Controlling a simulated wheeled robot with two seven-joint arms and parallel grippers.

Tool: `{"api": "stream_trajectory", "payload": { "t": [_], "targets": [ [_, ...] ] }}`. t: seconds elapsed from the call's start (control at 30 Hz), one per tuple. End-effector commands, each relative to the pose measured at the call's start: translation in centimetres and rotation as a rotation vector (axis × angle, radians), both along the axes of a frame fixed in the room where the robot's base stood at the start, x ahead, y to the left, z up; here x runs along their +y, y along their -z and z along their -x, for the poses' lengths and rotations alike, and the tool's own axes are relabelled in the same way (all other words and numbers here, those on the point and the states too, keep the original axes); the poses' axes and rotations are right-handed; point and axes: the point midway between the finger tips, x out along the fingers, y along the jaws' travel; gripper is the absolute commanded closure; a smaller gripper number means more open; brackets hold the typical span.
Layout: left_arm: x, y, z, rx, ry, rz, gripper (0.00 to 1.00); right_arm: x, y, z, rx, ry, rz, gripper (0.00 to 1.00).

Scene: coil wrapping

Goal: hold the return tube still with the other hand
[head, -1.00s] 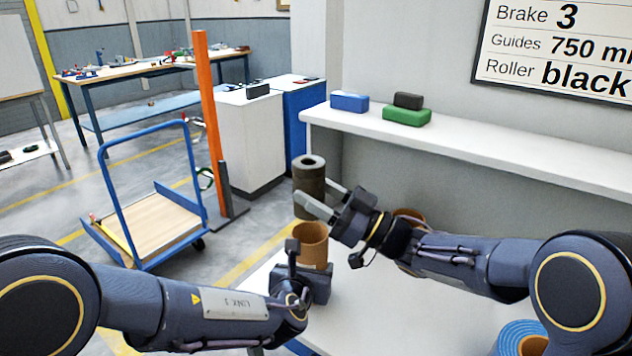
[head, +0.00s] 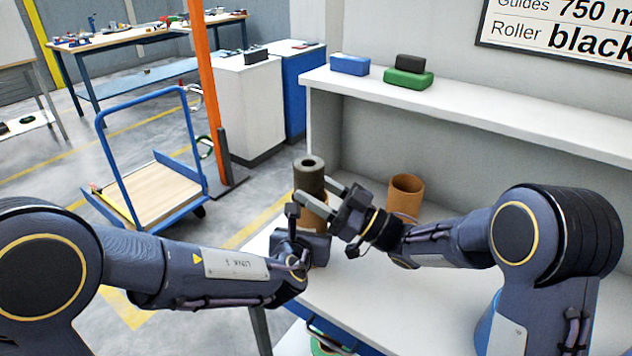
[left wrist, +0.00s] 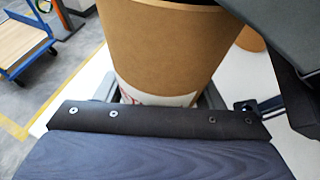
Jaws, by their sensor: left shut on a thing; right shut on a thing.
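The brown cardboard return tube (head: 316,212) stands at the left end of the white table. My left gripper (head: 306,222) is shut on it low down. The tube fills the left wrist view (left wrist: 165,50), with a white and red label near its bottom and something dark at its mouth. My right gripper (head: 314,194) is shut on a dark olive roll (head: 309,175) with a hole in its top, held upright at the tube's upper end. The fingers and roll hide the tube's rim, so I cannot tell how far the roll sits inside.
Another brown tube (head: 406,194) stands on the white table (head: 400,305) behind my right forearm. A white shelf (head: 480,112) above holds a blue block (head: 349,65), a green block (head: 408,79) and a black block (head: 411,62). A blue trolley (head: 150,195) stands on the floor at left.

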Motion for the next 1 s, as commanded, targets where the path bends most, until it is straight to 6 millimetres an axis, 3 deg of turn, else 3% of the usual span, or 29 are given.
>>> {"api": "stream_trajectory", "payload": {
  "t": [0.47, 0.5, 0.63, 1.0],
  "targets": [
    [-0.02, -0.05, 0.0, -0.001, 0.001, 0.001, 0.62, 0.01, 0.78, 0.01, 0.004, 0.0, 0.004, 0.86],
    [-0.03, -0.05, 0.01, -0.001, 0.001, 0.001, 0.62, 0.01, 0.81, 0.0, 0.005, 0.001, 0.004, 0.44],
    [-0.04, -0.06, 0.0, -0.002, 0.001, 0.001, 0.62, 0.04, 0.89, 0.01, 0.006, 0.001, 0.005, 0.27],
    [0.0, -0.05, -0.02, -0.002, 0.0, 0.001, 0.62, -0.48, 0.91, 0.14, 0.004, 0.002, 0.003, 0.24]
  ]
}}
